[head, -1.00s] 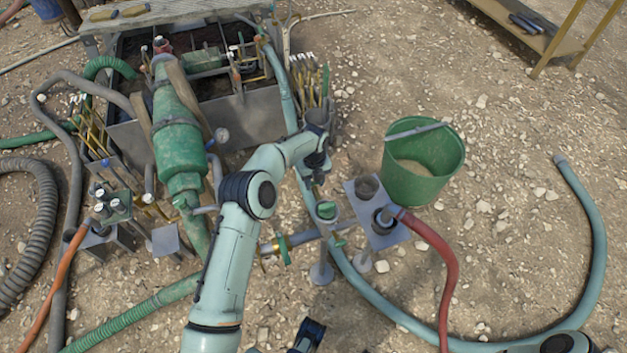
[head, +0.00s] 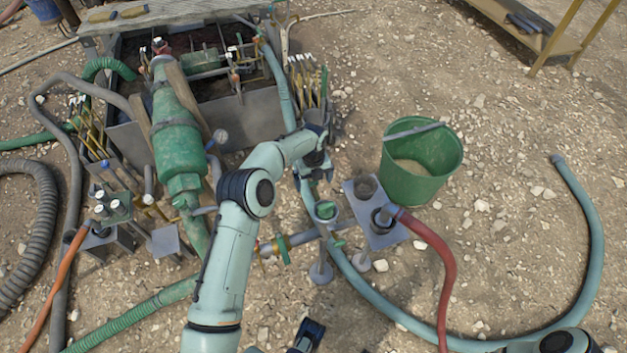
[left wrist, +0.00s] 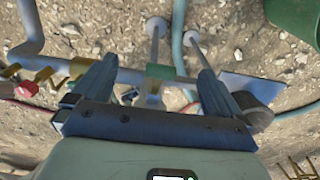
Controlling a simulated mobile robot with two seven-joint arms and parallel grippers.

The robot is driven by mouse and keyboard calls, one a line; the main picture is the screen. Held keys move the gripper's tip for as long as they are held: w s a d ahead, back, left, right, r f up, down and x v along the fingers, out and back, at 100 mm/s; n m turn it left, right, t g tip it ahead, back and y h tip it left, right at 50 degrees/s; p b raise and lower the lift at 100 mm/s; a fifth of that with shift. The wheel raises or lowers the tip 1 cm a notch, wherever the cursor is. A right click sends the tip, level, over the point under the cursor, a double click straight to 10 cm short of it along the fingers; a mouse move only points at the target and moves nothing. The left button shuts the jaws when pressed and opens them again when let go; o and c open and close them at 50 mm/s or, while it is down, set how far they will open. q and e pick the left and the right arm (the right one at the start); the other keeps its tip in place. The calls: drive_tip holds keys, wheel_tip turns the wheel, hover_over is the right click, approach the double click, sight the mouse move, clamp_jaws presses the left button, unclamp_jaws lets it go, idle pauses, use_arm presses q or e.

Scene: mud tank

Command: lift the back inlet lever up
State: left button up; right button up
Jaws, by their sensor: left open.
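My left gripper (head: 313,179) is open and empty, its fingers pointing down just above and behind the green-topped upright valve (head: 325,210) on the inlet pipe. In the left wrist view, the gripper (left wrist: 158,68) has its two fingers spread wide, with a pale green valve part (left wrist: 160,72) seen between them; I cannot tell any contact. A green lever (head: 282,250) sits on the pipe nearer to me, beside a brass fitting. I cannot tell for sure which handle is the back inlet lever. A dark part at the bottom edge may be my right gripper (head: 308,335), mostly cut off.
A grey plate (head: 398,236) with a red hose (head: 449,270) stands right of the valve. A green bucket (head: 422,180) is behind it. A pale blue hose (head: 592,270) curves across the ground. The mud tank (head: 262,118) and green pump (head: 180,150) stand behind left.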

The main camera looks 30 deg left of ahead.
use_arm(q)
wheel_tip(320, 180, up, 8)
drive_tip(key=p, duration=0.4)
drive_tip(key=shift+f+p, duration=0.25)
drive_tip(key=shift+p, duration=0.1)
drive_tip(key=shift+f, duration=0.1)
